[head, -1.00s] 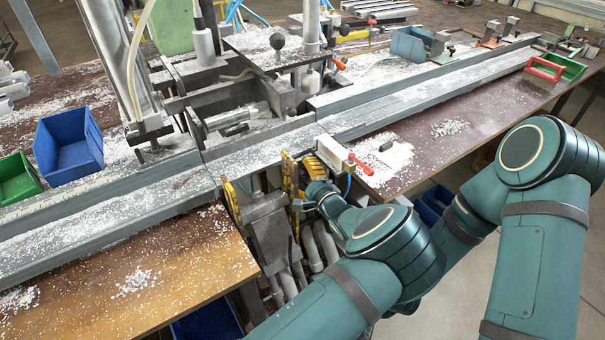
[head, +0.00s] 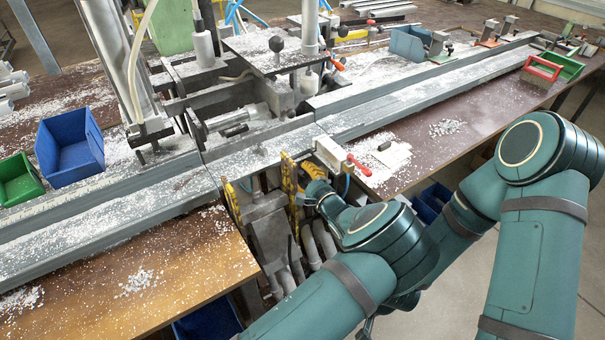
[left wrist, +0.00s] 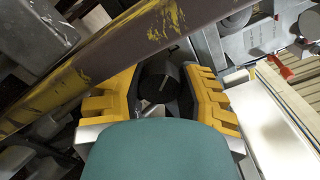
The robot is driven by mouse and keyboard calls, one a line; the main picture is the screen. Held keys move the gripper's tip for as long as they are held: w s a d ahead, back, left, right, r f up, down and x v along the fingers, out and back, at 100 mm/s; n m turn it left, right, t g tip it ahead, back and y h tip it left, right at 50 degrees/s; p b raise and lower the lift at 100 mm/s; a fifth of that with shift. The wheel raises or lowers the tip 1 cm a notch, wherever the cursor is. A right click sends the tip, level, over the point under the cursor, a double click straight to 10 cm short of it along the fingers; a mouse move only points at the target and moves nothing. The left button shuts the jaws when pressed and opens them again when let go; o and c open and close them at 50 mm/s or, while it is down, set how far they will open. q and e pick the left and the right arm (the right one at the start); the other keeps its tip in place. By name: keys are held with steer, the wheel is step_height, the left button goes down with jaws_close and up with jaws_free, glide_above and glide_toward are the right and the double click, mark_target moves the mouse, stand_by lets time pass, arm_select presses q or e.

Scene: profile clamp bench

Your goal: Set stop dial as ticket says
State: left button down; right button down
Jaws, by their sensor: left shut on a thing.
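The stop dial looks to be the dark round knob (left wrist: 160,84) with a pale line across its face in the left wrist view. My left gripper (left wrist: 168,92) has its yellow fingers on either side of it and is shut on it. In the head view the left gripper (head: 312,172) is at the front edge of the machine, below the rail, and mostly hides the knob. I cannot read any scale on the dial. No readable ticket shows. My right gripper is not in view.
A white block with a red lever (head: 342,158) is just right of the left gripper. A long metal rail (head: 400,112) crosses the bench, with pale chips on it. A blue bin (head: 70,148) and a green bin (head: 18,180) stand at left; a red-framed brush (head: 541,69) is at far right.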

arm_select(q)
steer(key=c, duration=0.5)
jaws_free()
steer(key=shift+f, duration=0.1)
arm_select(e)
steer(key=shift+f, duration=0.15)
